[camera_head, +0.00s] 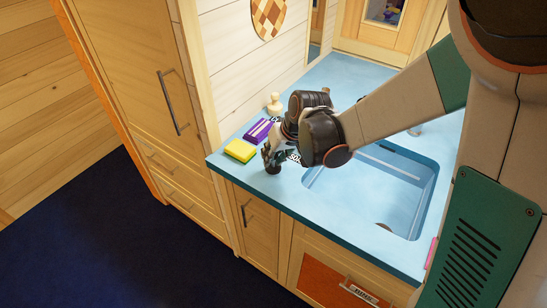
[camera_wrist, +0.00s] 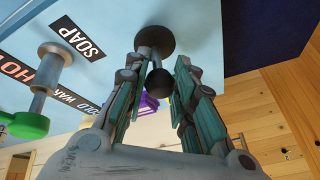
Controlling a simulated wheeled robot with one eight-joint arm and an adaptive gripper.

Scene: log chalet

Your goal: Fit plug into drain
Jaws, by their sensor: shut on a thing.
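The plug (camera_wrist: 155,40) is a dark round disc with a short stem and a ball-shaped knob. In the wrist view my gripper (camera_wrist: 157,72) is shut on it, with the knob between the two fingers and the disc beyond the fingertips. In the head view my gripper (camera_head: 271,156) is over the blue counter, left of the sink (camera_head: 345,200), with the dark plug (camera_head: 273,169) below it. I cannot tell whether the plug touches the counter. A dark round patch at the sink's front floor (camera_head: 384,226), perhaps the drain, is partly cut off by the rim.
A yellow sponge (camera_head: 240,150) and a purple box (camera_head: 258,131) lie left of my gripper, with a pale wooden knobbed object (camera_head: 275,103) behind. Labels, including a SOAP label (camera_wrist: 82,38), are on the counter. My arm hides part of the sink's back edge.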

